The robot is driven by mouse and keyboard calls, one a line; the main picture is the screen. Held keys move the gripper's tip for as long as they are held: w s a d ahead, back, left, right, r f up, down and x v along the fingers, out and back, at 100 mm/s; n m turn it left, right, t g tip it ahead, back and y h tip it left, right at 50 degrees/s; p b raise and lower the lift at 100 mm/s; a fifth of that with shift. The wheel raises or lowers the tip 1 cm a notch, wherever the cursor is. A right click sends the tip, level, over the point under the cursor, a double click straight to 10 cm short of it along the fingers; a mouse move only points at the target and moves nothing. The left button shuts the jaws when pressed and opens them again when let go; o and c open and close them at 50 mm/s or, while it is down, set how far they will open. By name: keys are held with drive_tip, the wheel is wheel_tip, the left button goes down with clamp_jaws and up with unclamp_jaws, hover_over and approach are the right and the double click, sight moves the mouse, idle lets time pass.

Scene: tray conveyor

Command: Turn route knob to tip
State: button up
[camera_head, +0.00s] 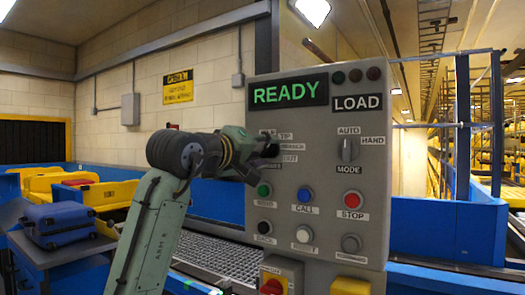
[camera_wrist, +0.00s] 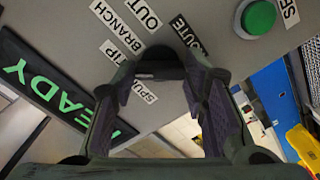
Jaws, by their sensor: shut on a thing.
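The grey control panel (camera_head: 318,128) stands in front of me with a lit READY display (camera_head: 288,94). My gripper (camera_head: 266,152) is at the panel's left side, over the route knob's place, and hides the knob in the head view. In the wrist view my gripper (camera_wrist: 160,72) is shut on the route knob, of which only a dark part shows between the fingertips. The labels TIP (camera_wrist: 113,51), BRANCH (camera_wrist: 118,27), OUT, SPUR and ROUTE surround the fingertips. The knob's exact pointing direction is hidden.
The mode knob (camera_head: 348,149), a green button (camera_head: 264,190), a blue button (camera_head: 305,194) and a red stop button (camera_head: 353,199) are close by on the panel. A red and yellow switch (camera_head: 272,286) is below. A blue suitcase (camera_head: 58,221) lies at the left.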

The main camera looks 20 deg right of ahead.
drive_tip(key=o, duration=1.2)
drive_tip(key=shift+c, duration=0.2)
drive_tip(key=v, duration=1.2)
